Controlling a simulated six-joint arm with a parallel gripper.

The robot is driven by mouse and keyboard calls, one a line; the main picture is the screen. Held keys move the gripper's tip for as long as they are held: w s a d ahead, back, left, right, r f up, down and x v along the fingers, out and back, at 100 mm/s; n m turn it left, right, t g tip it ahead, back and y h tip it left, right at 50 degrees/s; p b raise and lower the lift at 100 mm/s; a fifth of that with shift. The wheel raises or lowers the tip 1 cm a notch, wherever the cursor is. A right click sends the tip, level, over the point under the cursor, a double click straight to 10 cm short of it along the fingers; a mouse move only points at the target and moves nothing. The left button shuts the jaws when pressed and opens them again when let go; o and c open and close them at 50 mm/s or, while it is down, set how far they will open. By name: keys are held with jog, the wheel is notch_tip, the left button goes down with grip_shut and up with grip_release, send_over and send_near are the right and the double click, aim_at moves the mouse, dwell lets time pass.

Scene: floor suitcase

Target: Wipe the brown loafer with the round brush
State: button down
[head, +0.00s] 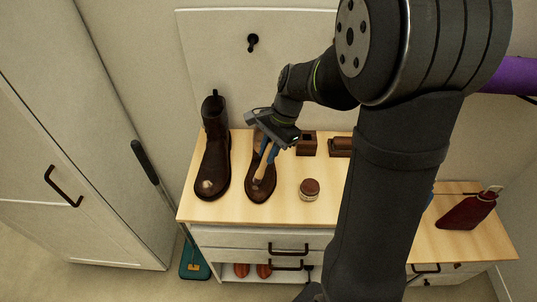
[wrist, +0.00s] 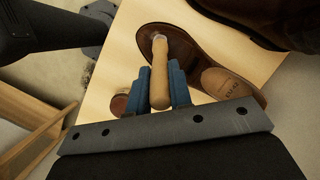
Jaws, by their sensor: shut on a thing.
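The brown loafer (head: 262,194) stands on the light wooden top, toe toward the camera side, beside a taller dark boot. In the wrist view the loafer (wrist: 190,52) lies beyond my fingers, its pale insole showing at the heel. My gripper (head: 267,149) is over the loafer, its blue fingers shut on the wooden handle of the round brush (head: 263,165). In the wrist view the brush handle (wrist: 159,77) runs between the fingers (wrist: 162,90) toward the loafer's toe. The brush's far end overlaps the toe; whether it touches is unclear.
The dark boot (head: 213,155) stands close at the left, a pale smudge on its toe. A round jar (head: 309,189) is right of the loafer, with small wooden boxes (head: 307,144) behind. A red bottle (head: 466,212) stands far right. Wood around the jar is bare.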

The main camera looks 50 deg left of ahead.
jog(key=s+d+f, duration=0.1)
jog(key=s+d, duration=0.2)
notch_tip(320, 180, up, 8)
jog(key=shift+s+d, duration=0.15)
dwell(0.7)
